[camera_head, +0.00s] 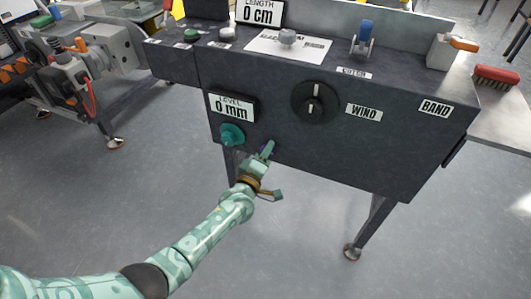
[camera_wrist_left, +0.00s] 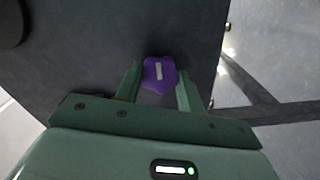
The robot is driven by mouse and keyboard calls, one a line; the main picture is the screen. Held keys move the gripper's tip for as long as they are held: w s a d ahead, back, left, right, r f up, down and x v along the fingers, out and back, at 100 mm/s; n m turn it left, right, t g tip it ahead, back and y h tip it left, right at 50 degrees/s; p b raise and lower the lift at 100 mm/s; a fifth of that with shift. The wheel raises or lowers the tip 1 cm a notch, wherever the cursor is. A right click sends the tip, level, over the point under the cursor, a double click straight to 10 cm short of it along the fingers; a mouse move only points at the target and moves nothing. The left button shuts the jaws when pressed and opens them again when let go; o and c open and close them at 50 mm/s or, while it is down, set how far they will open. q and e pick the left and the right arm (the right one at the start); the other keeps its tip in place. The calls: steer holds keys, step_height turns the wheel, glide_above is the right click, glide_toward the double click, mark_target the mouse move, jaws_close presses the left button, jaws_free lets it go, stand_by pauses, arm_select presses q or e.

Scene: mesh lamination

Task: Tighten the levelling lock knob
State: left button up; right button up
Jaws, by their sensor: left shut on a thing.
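The levelling lock knob is the small purple knob (camera_wrist_left: 158,74) with a pale line mark on the dark front panel. In the head view, only a sliver of the purple knob (camera_head: 263,147) shows, mostly hidden by my left gripper (camera_head: 267,150). In the left wrist view, the fingers of my left gripper (camera_wrist_left: 158,88) stand on either side of the purple knob and are shut on it. A teal knob (camera_head: 231,134) sits to its left, under the display reading "LEVEL 0 mm" (camera_head: 233,106). My right gripper is not in view.
A large black dial (camera_head: 314,101) is up and right on the same panel, beside the "WIND" label (camera_head: 364,112). The cabinet's top carries a blue-handled clamp (camera_head: 363,39) and a green button (camera_head: 191,35). Open floor lies below the cabinet (camera_head: 290,230). A red brush (camera_head: 496,76) lies at the right.

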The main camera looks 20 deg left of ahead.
arm_select(q)
steer(key=shift+f, duration=0.15)
steer(key=o, duration=1)
steer(key=s+p, duration=0.6)
steer(key=s, duration=1)
steer(key=shift+s+a+p, duration=0.2)
steer(key=shift+a+p, duration=0.05)
steer(key=shift+p, duration=0.05)
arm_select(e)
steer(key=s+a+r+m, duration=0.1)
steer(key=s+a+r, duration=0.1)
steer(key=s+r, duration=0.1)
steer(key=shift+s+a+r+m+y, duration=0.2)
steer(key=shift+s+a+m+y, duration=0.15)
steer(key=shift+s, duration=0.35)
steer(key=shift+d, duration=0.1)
